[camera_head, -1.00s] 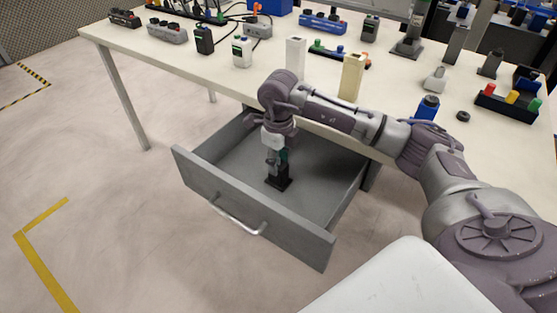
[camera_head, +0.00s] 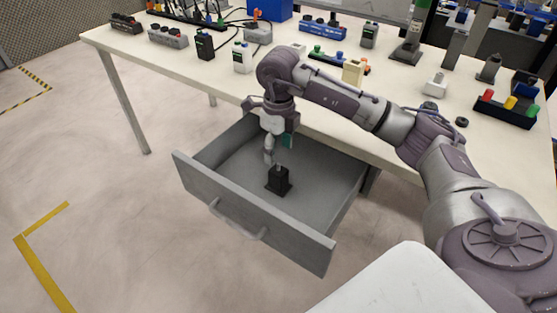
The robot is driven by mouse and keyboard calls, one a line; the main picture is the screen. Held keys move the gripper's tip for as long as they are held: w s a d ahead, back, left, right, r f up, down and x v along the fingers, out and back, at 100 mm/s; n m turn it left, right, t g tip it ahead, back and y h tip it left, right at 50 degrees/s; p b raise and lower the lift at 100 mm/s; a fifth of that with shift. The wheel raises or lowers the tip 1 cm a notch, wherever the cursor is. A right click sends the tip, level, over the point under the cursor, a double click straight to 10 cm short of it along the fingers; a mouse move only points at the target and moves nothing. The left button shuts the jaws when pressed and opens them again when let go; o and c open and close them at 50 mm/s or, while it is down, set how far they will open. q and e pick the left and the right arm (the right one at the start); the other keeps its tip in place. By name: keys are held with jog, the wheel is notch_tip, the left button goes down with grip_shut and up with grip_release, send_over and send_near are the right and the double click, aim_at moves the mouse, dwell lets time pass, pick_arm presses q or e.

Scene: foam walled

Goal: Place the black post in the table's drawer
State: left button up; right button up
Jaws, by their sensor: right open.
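The black post (camera_head: 279,181) stands upright on the floor of the table's open grey drawer (camera_head: 318,189), near the drawer's middle. A thin light pin shows at its top. My right gripper (camera_head: 272,158) is open, just above the post and a little to its left, pointing down into the drawer. It looks clear of the post's black body; whether a fingertip touches the pin I cannot tell. The drawer is pulled out below the front edge of the table (camera_head: 195,82). My left gripper is not in view.
Bottles, blocks and switch boxes stand on the tabletop, among them a white bottle (camera_head: 242,57) and a cream block (camera_head: 352,73). A black tray with coloured knobs (camera_head: 505,110) is at the right. The floor left of the drawer is clear.

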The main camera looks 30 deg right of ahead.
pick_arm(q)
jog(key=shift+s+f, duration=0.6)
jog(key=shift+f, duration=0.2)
pick_arm(e)
notch_tip(320, 180, up, 6)
jog(key=shift+f, duration=0.2)
